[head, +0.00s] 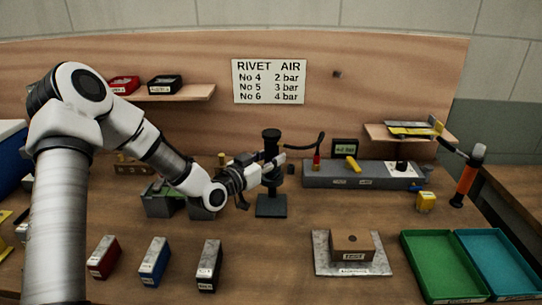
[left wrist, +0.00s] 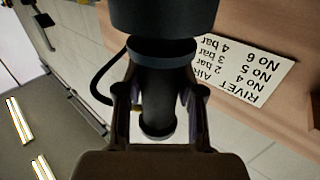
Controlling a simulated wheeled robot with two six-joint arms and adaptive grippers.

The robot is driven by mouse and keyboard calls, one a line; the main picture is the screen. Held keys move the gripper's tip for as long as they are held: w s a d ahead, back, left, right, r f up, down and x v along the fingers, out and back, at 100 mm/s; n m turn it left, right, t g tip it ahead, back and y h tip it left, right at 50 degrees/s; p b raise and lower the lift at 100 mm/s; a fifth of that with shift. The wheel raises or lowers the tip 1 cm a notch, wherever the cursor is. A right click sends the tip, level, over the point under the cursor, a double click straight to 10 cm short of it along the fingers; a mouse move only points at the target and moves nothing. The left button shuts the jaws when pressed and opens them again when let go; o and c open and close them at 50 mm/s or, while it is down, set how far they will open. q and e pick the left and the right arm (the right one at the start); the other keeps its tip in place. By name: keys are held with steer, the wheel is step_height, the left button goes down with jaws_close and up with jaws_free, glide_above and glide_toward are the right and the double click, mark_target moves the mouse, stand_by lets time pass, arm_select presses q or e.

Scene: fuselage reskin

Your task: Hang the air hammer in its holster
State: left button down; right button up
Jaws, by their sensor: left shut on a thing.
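The air hammer (head: 271,142) is a dark, roughly upright cylinder left of the bench's middle. My left gripper (head: 264,176) is shut on it from the left. The left wrist view shows the dark cylinder (left wrist: 158,98) between both fingers of my gripper (left wrist: 160,112). A dark stand with a flat square base (head: 271,208) is directly below the hammer and looks like its holster. The gripper hides part of the join, so I cannot tell whether the hammer is seated or just above. My right gripper is not in view.
A black hose (head: 308,146) curves right of the hammer near a long grey unit (head: 335,174). Red, blue and dark boxes (head: 154,260) stand in front. A wooden block on a metal plate (head: 351,252) and a green tray (head: 441,268) are right. An orange tool (head: 466,181) stands far right.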

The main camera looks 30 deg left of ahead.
arm_select(q)
steer(key=shift+f, duration=0.55)
steer(key=c, duration=0.7)
jaws_free()
steer(key=shift+r, duration=0.1)
steer(key=shift+o, duration=0.3)
steer(key=s, duration=0.4)
steer(key=s+a, duration=0.1)
steer(key=s, duration=0.1)
steer(key=shift+s, duration=0.4)
steer(key=shift+s+d, duration=0.1)
steer(key=shift+s, duration=0.25)
